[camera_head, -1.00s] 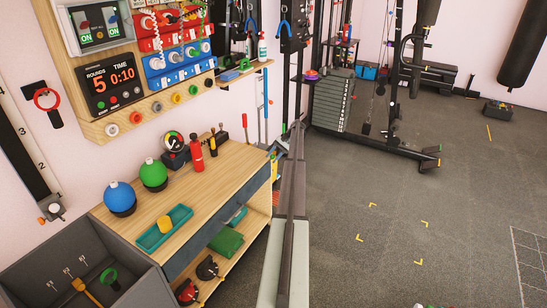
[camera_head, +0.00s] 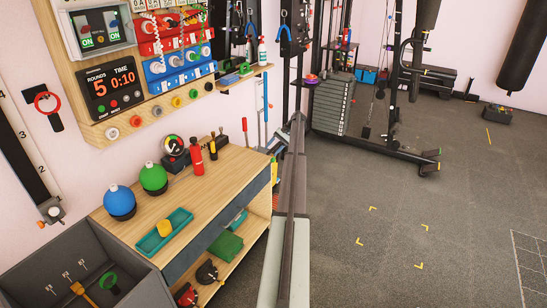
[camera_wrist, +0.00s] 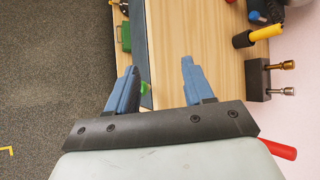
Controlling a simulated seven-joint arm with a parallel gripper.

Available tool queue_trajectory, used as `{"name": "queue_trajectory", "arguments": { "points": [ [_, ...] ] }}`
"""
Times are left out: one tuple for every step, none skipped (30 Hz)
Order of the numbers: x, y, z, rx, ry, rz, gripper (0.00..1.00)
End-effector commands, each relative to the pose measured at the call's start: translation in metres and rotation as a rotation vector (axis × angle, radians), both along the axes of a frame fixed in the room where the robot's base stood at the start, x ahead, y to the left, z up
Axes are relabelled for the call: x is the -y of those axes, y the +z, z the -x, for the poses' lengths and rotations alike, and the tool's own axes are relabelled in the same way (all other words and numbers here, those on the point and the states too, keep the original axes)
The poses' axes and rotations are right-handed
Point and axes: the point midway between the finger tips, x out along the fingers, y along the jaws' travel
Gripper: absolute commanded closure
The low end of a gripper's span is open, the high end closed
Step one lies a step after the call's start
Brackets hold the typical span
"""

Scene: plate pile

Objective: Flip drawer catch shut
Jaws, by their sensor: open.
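My gripper (camera_wrist: 159,66) is open and empty. Its two blue fingers show in the wrist view over the right end of the wooden workbench (camera_wrist: 190,25). The drawer front (camera_head: 218,229) is a dark grey strip under the bench top, and it looks flush with the bench. It also shows in the wrist view (camera_wrist: 140,35), just left of the gap between the fingers. A small bright green piece (camera_wrist: 145,88) shows beside the left finger at the drawer's edge; it may be the catch. The left finger partly hides it, so its position and any contact are unclear.
On the bench stand a teal tray (camera_head: 150,246) with a yellow block, a blue ball (camera_head: 119,200), a green ball (camera_head: 153,178) and a red bottle (camera_head: 196,158). The floor (camera_head: 400,210) on the right is largely clear.

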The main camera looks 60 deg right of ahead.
Motion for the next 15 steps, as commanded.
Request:
{"name": "queue_trajectory", "arguments": {
  "points": [
    [0.0, 0.008, 0.0, 0.0, -0.001, 0.001, 0.48],
    [0.0, 0.012, 0.001, 0.0, -0.001, 0.001, 0.48],
    [0.0, 0.018, 0.0, 0.0, -0.001, 0.001, 0.48],
    [0.0, 0.021, 0.001, 0.0, -0.001, 0.002, 0.48],
    [0.0, 0.023, 0.0, -0.001, -0.001, 0.0, 0.48],
    [0.0, 0.026, 0.0, -0.001, -0.001, 0.0, 0.48],
    [0.0, 0.028, 0.001, -0.001, -0.002, 0.0, 0.48],
    [0.0, 0.029, 0.001, -0.002, -0.001, 0.0, 0.48],
    [0.0, 0.029, 0.001, -0.002, -0.001, 0.0, 0.48],
    [0.0, 0.03, 0.001, -0.002, -0.001, 0.0, 0.48],
    [0.0, 0.03, 0.001, -0.003, -0.002, -0.001, 0.48],
    [0.0, 0.03, 0.001, -0.003, -0.002, -0.001, 0.48],
    [0.0, 0.03, 0.001, -0.003, -0.002, -0.001, 0.48],
    [0.0, 0.03, 0.001, -0.003, -0.002, -0.001, 0.48],
    [0.0, 0.03, 0.001, -0.003, -0.002, -0.001, 0.48]
  ]
}}
